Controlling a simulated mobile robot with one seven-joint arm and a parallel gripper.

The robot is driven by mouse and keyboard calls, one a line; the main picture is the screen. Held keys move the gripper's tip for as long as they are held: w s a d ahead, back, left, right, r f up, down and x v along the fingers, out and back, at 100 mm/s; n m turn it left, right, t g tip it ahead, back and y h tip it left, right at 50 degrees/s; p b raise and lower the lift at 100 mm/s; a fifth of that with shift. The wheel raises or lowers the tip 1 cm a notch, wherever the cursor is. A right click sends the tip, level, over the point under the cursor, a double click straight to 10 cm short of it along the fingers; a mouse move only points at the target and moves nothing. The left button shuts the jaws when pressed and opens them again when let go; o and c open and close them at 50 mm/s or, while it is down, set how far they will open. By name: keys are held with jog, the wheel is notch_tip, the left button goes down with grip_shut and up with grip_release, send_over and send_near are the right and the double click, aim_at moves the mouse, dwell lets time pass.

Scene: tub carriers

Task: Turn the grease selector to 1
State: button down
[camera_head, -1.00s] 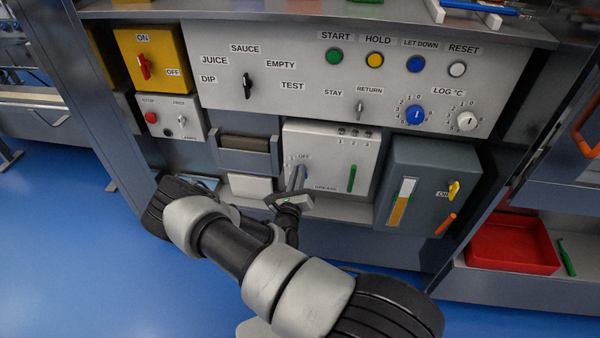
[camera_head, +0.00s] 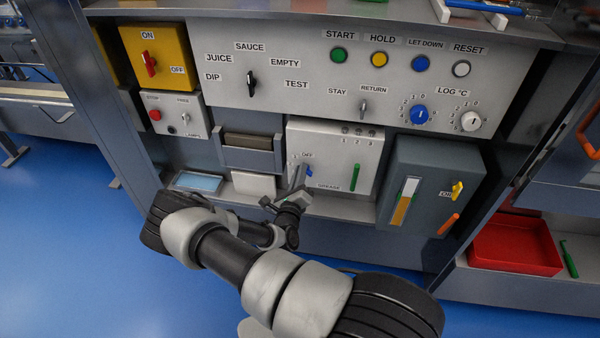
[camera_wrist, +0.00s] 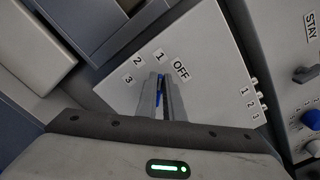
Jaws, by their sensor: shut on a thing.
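The grease selector (camera_head: 309,172) is a small blue knob on the white GREASE box (camera_head: 330,150), mostly hidden by my fingers in the head view. In the wrist view its blue part (camera_wrist: 160,98) shows between the two fingers. The labels OFF, 1, 2 and 3 are arranged around it. My gripper (camera_wrist: 161,80) is shut on the knob, with its fingers against the panel; it also shows in the head view (camera_head: 299,175). The visible blue edge appears to point roughly at the 1, but the fingers hide much of the knob, so its exact setting is unclear.
A green lever (camera_head: 354,177) stands on the same box to the right. A dark grey box (camera_head: 430,190) with yellow and orange handles is further right. A grey holder (camera_head: 248,155) is to the left. The control panel (camera_head: 300,95) is above.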

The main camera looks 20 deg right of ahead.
jog(key=shift+s+f, duration=0.1)
jog(key=c, duration=1.9)
grip_release()
jog(key=shift+o, duration=0.2)
jog(key=p+v, duration=0.2)
jog(key=v, duration=1.5)
jog(key=shift+a, duration=0.2)
jog(key=shift+s, duration=0.15)
